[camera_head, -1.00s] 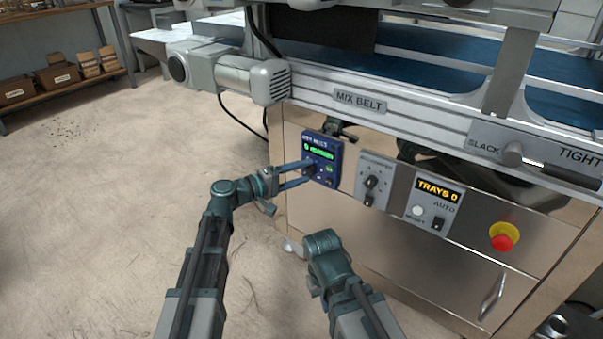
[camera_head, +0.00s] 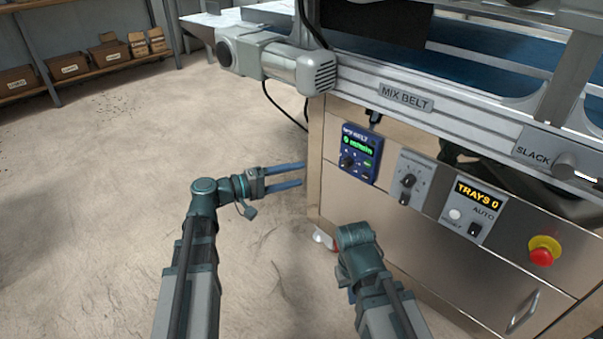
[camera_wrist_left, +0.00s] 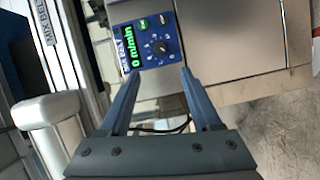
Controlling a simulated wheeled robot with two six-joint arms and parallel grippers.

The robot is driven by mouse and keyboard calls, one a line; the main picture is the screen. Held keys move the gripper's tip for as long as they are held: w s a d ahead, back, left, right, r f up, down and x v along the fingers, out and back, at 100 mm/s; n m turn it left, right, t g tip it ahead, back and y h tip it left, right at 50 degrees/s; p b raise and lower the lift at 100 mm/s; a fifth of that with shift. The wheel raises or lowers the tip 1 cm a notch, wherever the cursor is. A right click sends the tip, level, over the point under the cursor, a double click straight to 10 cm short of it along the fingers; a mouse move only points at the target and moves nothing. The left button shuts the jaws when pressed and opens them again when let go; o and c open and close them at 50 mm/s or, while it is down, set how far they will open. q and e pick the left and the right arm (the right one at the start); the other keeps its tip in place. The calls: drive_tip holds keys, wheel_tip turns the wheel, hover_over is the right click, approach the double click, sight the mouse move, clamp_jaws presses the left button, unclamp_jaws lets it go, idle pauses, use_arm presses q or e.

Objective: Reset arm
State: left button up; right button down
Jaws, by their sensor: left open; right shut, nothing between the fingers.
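My left gripper (camera_head: 302,174) is in the middle of the head view, its two blue fingers apart and empty. It points right, toward the steel cabinet, and is clear of the blue belt control panel (camera_head: 358,152). In the left wrist view the open fingers (camera_wrist_left: 155,88) frame bare space below the same panel (camera_wrist_left: 146,44), which has a green display reading "0 m/min" and a dark knob (camera_wrist_left: 160,47). My right arm (camera_head: 362,262) rises at the lower middle of the head view; its fingers are hidden.
The steel cabinet (camera_head: 405,252) also carries a grey knob panel (camera_head: 409,180), a "TRAYS 0" panel (camera_head: 470,211) and a red stop button (camera_head: 542,256). The conveyor motor (camera_head: 290,66) overhangs above. Open floor (camera_head: 110,190) lies left; shelved boxes stand at the far left.

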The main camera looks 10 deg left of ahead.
idle(0.4)
use_arm(q)
drive_tip(key=s+d+f+m+g+y+p, duration=0.45)
drive_tip(key=s+d+g+p, duration=0.25)
drive_tip(key=s+d+p, duration=0.3)
drive_tip(key=s+a+r+m+g+y+p, duration=0.1)
drive_tip(key=s+a+r+m+y+p, duration=0.1)
drive_tip(key=s+y+p, duration=0.35)
drive_tip(key=s+a+r+m+g+y+p, duration=0.1)
drive_tip(key=s+a+m+y+p, duration=0.1)
drive_tip(key=s+y+p, duration=0.3)
wheel_tip(320, 180, up, 38)
drive_tip(key=y+p, duration=0.1)
drive_tip(key=p, duration=3.5)
drive_tip(key=shift+w+d+f, duration=0.2)
drive_tip(key=shift+w, duration=0.1)
drive_tip(key=shift+d, duration=0.1)
